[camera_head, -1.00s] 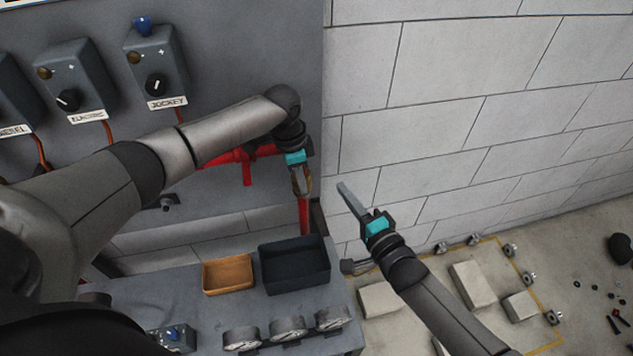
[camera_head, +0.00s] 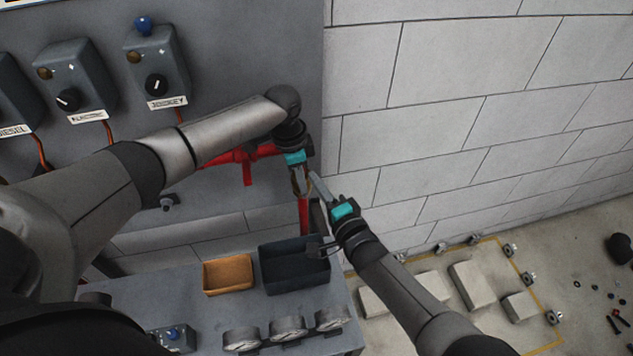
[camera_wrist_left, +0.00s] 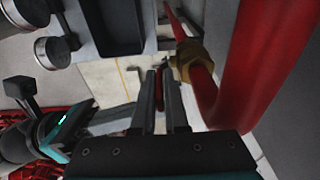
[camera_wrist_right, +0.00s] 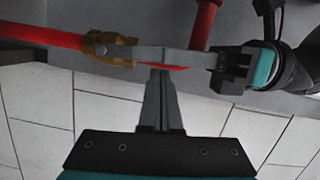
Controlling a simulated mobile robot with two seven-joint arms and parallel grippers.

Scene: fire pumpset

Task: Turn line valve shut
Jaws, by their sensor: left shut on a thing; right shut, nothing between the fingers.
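The line valve has a brass body (camera_wrist_left: 188,54) on a red pipe (camera_wrist_left: 225,90) in the left wrist view; the brass also shows in the right wrist view (camera_wrist_right: 110,47). My left gripper (camera_wrist_left: 160,78) is shut on the valve's red handle (camera_wrist_left: 160,98), beside the brass body. In the head view the left gripper (camera_head: 300,188) hides most of the valve. My right gripper (camera_head: 316,180) is shut and empty, its tips close to the left fingers. In the right wrist view its tips (camera_wrist_right: 160,76) are just below the left fingers and a bit of red handle; I cannot tell if they touch.
An orange-brown tray (camera_head: 228,275) and a dark bin (camera_head: 295,268) stand on the grey bench below, with several gauges (camera_head: 288,328) in front. Control boxes (camera_head: 150,62) hang on the panel at left. A block wall (camera_head: 440,100) is to the right.

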